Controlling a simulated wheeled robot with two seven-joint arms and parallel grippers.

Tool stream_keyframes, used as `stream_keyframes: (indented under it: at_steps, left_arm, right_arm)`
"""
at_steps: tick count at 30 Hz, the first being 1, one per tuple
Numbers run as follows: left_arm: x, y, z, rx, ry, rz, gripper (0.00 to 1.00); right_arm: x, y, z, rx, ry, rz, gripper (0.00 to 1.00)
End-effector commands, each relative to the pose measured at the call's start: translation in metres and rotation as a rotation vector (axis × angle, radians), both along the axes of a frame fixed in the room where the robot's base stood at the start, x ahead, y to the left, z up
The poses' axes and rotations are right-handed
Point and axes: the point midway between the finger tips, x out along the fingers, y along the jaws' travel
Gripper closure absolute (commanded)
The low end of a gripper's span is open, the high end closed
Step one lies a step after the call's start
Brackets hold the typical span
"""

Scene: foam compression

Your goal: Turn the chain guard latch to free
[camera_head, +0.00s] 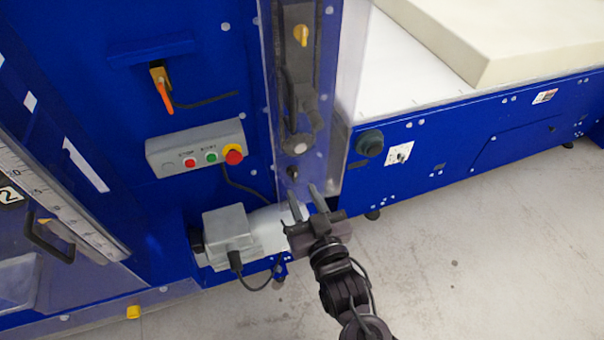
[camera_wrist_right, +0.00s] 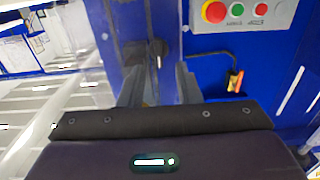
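The chain guard (camera_head: 272,120) is a tall clear cover over the chain on the blue machine. A small dark knob, seemingly its latch (camera_head: 293,172), sits low on it. In the right wrist view the latch (camera_wrist_right: 157,48) is a black knob with a paler tab pointing down the picture. My right gripper (camera_head: 304,191) is open and empty, just below the latch in the head view. In the right wrist view its two fingers (camera_wrist_right: 158,82) stand apart, with the latch beyond and between their tips. I cannot tell whether they touch anything. My left gripper is not in view.
A grey button box (camera_head: 198,147) with a red stop button is left of the guard. A grey motor (camera_head: 228,232) with a cable is close left of my gripper. A cream foam block (camera_head: 510,40) lies on the white bed. The floor at right is clear.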

Motion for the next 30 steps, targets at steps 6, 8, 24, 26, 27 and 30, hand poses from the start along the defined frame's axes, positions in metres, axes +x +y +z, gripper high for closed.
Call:
stream_keyframes:
  at_steps: [6, 8, 24, 26, 27, 30]
  left_arm:
    - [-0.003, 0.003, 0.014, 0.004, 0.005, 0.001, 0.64]
    - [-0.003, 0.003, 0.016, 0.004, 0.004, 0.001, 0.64]
    - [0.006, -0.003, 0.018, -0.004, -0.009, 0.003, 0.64]
    - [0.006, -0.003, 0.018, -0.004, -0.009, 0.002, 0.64]
    - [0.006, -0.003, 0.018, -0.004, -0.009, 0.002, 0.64]
    - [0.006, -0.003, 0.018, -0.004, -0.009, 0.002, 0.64]
  right_arm:
    - [0.034, 0.010, 0.003, -0.003, -0.002, -0.001, 0.69]
    - [0.039, 0.013, 0.002, -0.002, -0.001, 0.000, 0.69]
    - [0.046, 0.015, -0.001, -0.002, 0.002, 0.000, 0.89]
    - [0.046, 0.015, -0.001, -0.002, 0.002, 0.000, 0.97]
    - [0.046, 0.015, -0.001, -0.002, 0.002, 0.000, 0.98]
    - [0.046, 0.015, -0.001, 0.001, 0.003, 0.000, 0.98]
